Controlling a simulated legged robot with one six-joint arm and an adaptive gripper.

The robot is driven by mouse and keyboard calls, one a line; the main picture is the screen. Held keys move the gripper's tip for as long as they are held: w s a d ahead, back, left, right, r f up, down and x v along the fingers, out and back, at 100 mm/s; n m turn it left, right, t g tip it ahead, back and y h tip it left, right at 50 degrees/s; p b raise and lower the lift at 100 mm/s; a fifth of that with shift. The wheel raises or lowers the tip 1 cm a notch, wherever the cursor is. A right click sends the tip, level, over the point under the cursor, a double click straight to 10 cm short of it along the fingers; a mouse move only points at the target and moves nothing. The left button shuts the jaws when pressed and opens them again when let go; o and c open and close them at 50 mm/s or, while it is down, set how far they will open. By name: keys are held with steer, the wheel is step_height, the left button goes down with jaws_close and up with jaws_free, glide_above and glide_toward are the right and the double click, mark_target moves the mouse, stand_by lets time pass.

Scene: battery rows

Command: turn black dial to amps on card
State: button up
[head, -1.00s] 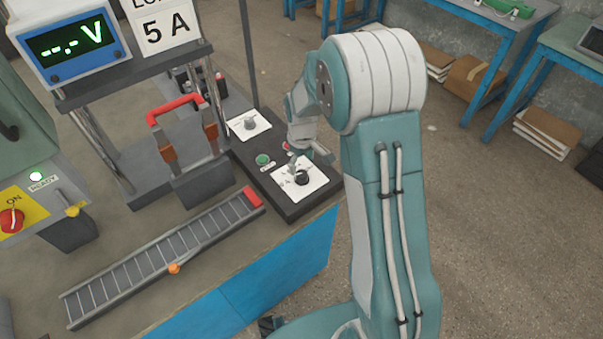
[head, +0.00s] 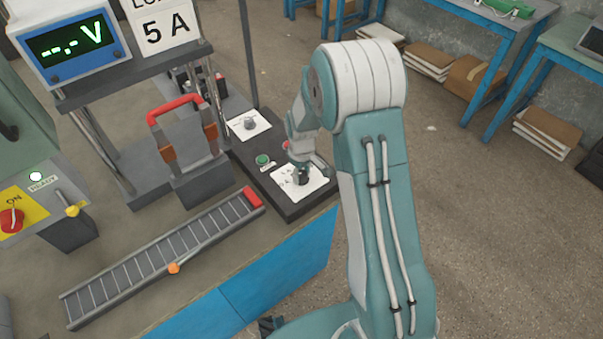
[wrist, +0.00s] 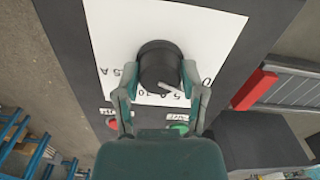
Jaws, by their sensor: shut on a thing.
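The black dial (wrist: 158,66) sits on a white card on the dark control box. In the wrist view my gripper (wrist: 158,82) has one finger on each side of the dial and is shut on it. The dial's pale pointer slants toward the lower right of that view. The white card (wrist: 215,35) carries printed marks around the dial, partly covered by the dial and fingers. A sign (head: 167,30) reads 5 A.
A green button (head: 263,160) is beside the card, with a red one close to my wrist. A second dial (head: 250,123) is farther back on the box. A ladder-like rack (head: 165,255) with a red end lies left of the box. A red-handled part (head: 175,108) stands behind.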

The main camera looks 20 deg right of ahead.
steer(key=shift+m, duration=0.5)
steer(key=m, duration=0.3)
steer(key=shift+s+f+m, duration=0.1)
steer(key=shift+m, duration=2.3)
steer(key=o, duration=1.1)
steer(key=shift+o, duration=0.2)
steer(key=shift+a, duration=0.1)
